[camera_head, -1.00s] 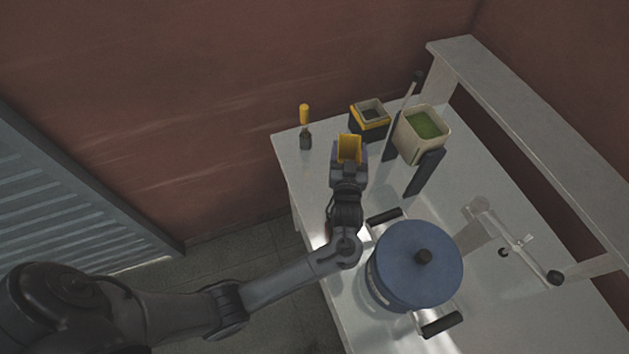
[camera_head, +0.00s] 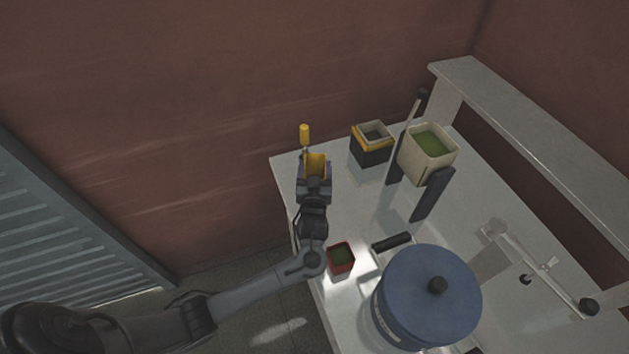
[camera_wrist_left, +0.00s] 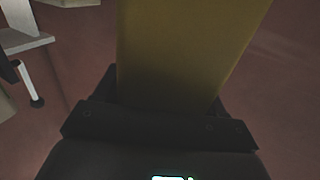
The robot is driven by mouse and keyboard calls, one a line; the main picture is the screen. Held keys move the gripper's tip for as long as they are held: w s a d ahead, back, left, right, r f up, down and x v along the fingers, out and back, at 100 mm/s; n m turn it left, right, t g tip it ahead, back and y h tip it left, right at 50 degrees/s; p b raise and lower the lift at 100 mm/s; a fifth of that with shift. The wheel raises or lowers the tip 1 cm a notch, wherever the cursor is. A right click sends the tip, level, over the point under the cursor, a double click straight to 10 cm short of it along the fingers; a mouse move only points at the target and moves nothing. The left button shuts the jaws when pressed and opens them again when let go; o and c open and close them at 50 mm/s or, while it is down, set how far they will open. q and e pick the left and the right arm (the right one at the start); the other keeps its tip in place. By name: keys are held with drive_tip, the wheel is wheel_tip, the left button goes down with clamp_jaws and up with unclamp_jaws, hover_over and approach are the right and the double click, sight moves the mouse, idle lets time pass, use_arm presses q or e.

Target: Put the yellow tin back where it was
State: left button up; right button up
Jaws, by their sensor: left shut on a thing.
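The yellow tin (camera_head: 317,164) is in my left gripper (camera_head: 315,178), which is shut on it near the table's left back corner. In the left wrist view the tin (camera_wrist_left: 185,50) fills the middle, close to the camera, and its far end is out of the picture. I cannot tell in the head view whether the tin touches the table or is held above it. My right gripper is not in view.
A yellow-handled tool (camera_head: 304,135) stands close behind the tin. A black-and-yellow square container (camera_head: 371,152) and a cream hopper of green powder (camera_head: 428,157) stand to the right. A red tin (camera_head: 341,261) and a blue lidded pot (camera_head: 425,310) are in front. The white table (camera_head: 360,205) is clear between.

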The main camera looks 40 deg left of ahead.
sight(315, 165)
use_arm(q)
drive_tip(key=shift+f+b, duration=2.05)
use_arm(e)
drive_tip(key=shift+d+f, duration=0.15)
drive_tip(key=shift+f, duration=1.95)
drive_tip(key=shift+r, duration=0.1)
use_arm(q)
drive_tip(key=o, duration=1.5)
drive_tip(key=shift+f, duration=0.1)
drive_tip(key=shift+r, duration=0.2)
drive_tip(key=v, duration=1.2)
drive_tip(key=shift+p, duration=0.35)
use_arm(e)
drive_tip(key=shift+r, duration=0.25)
